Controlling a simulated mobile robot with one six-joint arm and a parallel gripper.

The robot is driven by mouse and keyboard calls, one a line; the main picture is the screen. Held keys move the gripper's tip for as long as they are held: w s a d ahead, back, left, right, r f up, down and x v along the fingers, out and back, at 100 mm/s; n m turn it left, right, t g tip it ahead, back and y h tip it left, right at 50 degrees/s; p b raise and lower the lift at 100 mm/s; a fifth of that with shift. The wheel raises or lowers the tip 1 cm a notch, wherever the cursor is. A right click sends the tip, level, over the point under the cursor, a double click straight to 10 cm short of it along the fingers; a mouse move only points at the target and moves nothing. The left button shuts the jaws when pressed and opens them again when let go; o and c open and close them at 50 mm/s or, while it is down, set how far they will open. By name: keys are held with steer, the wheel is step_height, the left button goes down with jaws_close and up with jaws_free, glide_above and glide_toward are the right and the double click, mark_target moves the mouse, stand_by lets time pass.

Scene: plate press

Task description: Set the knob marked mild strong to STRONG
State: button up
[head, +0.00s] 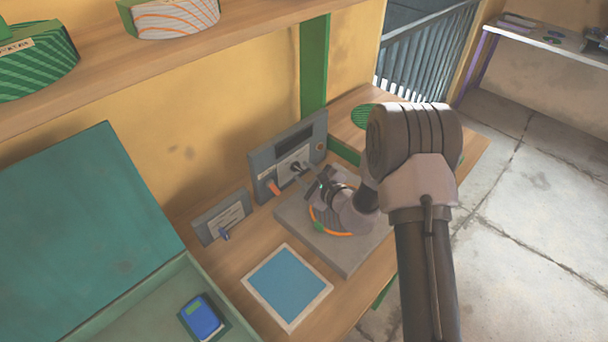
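A grey upright panel (259,160) stands at the back of the wooden bench, against the yellow wall. It has a dark window, a pale label plate with a black knob (296,168), and an orange-red handle (273,188) at its lower left. The lettering is too small to read, so I cannot tell which knob is marked mild strong. My gripper (315,186) is just in front of the large panel, close to the black knob. Its finger gap is unclear.
A grey base plate (345,262) with an orange and green ring (320,227) lies under my gripper. A blue pad with a white border (287,287) lies in front. A green case (85,215) holding a blue device (201,317) is at left. A shelf (95,78) runs above.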

steer(key=shift+w+a+f, duration=0.1)
steer(key=shift+w+a, duration=0.1)
steer(key=shift+w, duration=0.1)
jaws_close()
